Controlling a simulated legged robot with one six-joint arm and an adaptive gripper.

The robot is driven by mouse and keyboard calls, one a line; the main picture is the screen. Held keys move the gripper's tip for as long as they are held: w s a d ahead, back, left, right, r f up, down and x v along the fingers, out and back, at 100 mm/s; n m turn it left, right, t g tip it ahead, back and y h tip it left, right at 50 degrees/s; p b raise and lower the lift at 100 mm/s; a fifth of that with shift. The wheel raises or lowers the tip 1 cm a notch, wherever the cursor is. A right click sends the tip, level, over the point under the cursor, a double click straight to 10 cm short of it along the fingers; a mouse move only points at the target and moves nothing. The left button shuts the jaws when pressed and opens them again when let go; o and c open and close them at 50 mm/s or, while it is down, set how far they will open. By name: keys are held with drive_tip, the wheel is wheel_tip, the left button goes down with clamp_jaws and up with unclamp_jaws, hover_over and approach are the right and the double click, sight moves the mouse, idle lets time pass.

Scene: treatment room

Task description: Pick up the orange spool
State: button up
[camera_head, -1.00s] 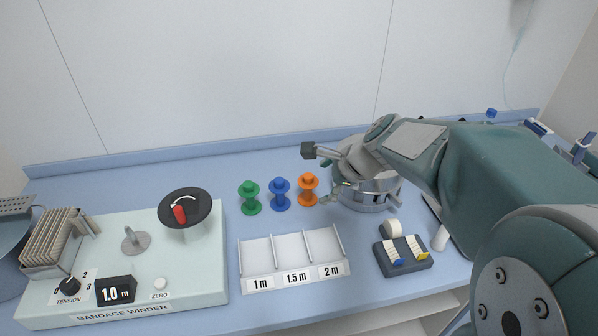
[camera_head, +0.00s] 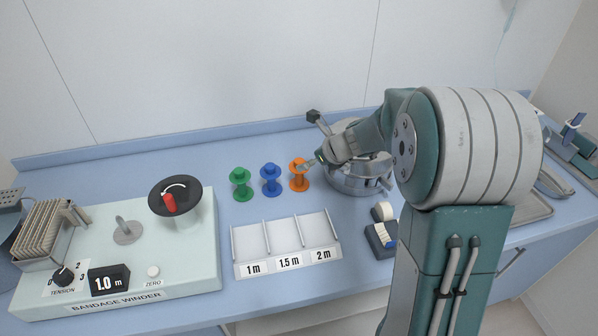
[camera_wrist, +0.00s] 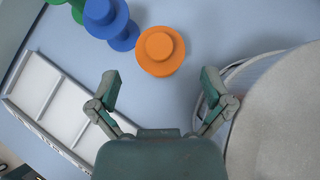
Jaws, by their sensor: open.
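The orange spool (camera_head: 299,175) stands upright on the blue counter, at the right end of a row with the blue spool (camera_head: 271,180) and the green spool (camera_head: 241,184). In the wrist view the orange spool (camera_wrist: 160,50) is seen from above, ahead of my fingertips and centred a little beyond the gap between them. My gripper (camera_wrist: 158,85) is open and empty, with its two fingers apart. In the head view my gripper (camera_head: 312,162) is just right of the orange spool, partly hidden by my own arm; whether it touches there cannot be told.
A round metal drum (camera_head: 358,182) stands close right of the orange spool. A white three-slot tray (camera_head: 286,262) lies in front of the spools. The bandage winder (camera_head: 125,262) fills the left. A small dark block with a white roll (camera_head: 382,211) is at the right, partly hidden.

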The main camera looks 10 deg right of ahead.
drive_tip(key=x, duration=0.5)
drive_tip(key=shift+f, duration=0.15)
drive_tip(key=c, duration=0.9)
